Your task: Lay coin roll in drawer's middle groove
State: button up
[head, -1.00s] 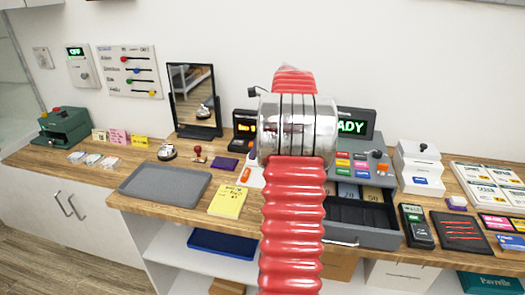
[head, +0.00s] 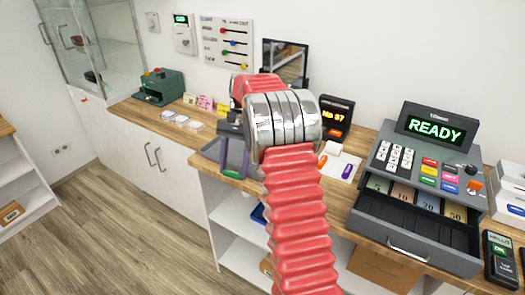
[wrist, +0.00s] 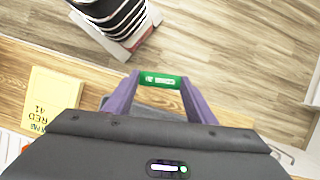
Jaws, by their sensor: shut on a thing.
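My gripper (head: 233,168) is shut on a green coin roll (wrist: 160,80), held crosswise between its purple fingertips, with a white label showing in the wrist view. In the head view the coin roll (head: 231,174) shows as a small green piece at the front edge of the counter, left of my red arm. The cash register's drawer (head: 408,246) is pulled open at the right, well apart from my gripper. Note slots marked 10, 20 and 50 show at its back, with dark grooves in front. The grooves are too dark to tell apart clearly.
The register (head: 430,150) reads READY above the drawer. A yellow note pad (wrist: 52,100) lies on the counter in the wrist view. A grey tray, partly hidden, lies beneath my gripper. A white sheet with markers (head: 338,165) lies between my arm and the register.

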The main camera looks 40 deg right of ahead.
jog(key=a+f+n+g+h, duration=0.1)
jog(key=a+f+n, duration=0.2)
jog(key=a, duration=0.6)
jog(key=s+a+f+n+g+h, duration=0.1)
jog(key=a+f+n+h, duration=0.1)
jog(key=a+n, duration=0.6)
jog(key=shift+s+a+f+h, duration=0.15)
jog(key=shift+a+f+h, duration=0.2)
jog(key=shift+f, duration=0.15)
jog(key=shift+s, duration=0.1)
